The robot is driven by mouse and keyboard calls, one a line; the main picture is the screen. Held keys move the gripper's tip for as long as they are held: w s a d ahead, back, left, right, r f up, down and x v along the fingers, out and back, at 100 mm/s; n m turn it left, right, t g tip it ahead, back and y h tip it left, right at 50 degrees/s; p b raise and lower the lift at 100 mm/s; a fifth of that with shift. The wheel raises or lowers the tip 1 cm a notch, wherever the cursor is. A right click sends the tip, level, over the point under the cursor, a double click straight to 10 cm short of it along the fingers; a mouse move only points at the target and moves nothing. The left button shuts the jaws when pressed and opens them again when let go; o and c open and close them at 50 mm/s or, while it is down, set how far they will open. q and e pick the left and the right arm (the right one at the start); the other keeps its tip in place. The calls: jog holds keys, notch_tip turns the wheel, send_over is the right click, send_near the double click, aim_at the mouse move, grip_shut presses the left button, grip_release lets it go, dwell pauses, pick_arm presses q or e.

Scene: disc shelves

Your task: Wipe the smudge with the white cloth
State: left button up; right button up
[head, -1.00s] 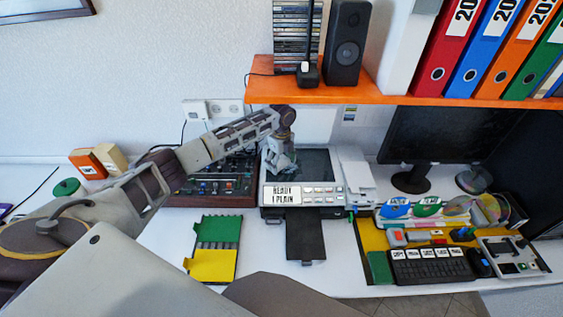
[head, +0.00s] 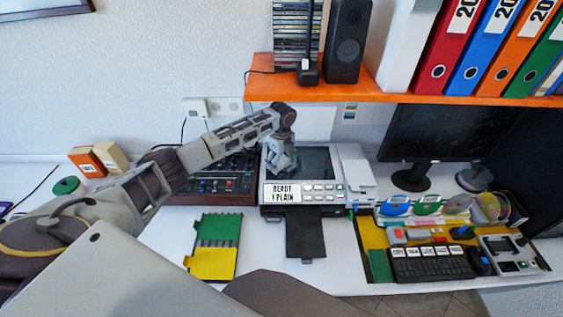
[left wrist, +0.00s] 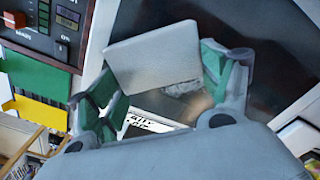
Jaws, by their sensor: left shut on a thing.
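My left gripper (head: 279,166) is over the left part of the dark glass of the scanner-printer (head: 318,160). In the left wrist view its green-padded fingers (left wrist: 158,68) are shut on the white cloth (left wrist: 155,55), a pale flat piece held between them. A greyish smudge (left wrist: 187,88) shows on the dark glass just beside the cloth's lower right edge, partly covered by it. I cannot tell whether the cloth touches the glass. In the head view the gripper hides the cloth and the smudge. My right gripper is not in view.
An audio mixer (head: 220,182) stands just left of the printer. An orange shelf (head: 400,97) with binders and a speaker (head: 347,40) hangs above. A black output tray (head: 305,236) sticks out in front. A monitor (head: 445,140) and a yellow-mat tool area (head: 374,240) are to the right.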

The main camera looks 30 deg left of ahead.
aim_at(302, 167)
pick_arm(q)
jog(key=shift+w+d+r, duration=0.1)
jog(key=shift+w+d, duration=0.15)
jog(key=shift+d, duration=0.3)
jog(key=shift+w+d, duration=0.2)
jog(key=shift+d, duration=0.3)
jog(key=shift+w+d, duration=0.4)
jog(key=shift+d, duration=0.3)
jog(key=shift+d, duration=0.15)
jog(key=shift+w+d, duration=0.15)
jog(key=shift+d, duration=0.05)
jog(key=shift+w+d+f, duration=0.1)
jog(key=shift+w+d, duration=0.25)
jog(key=shift+d, duration=0.45)
jog(key=shift+w+d+f, duration=0.1)
jog(key=shift+w+d, duration=0.25)
jog(key=shift+d, duration=0.4)
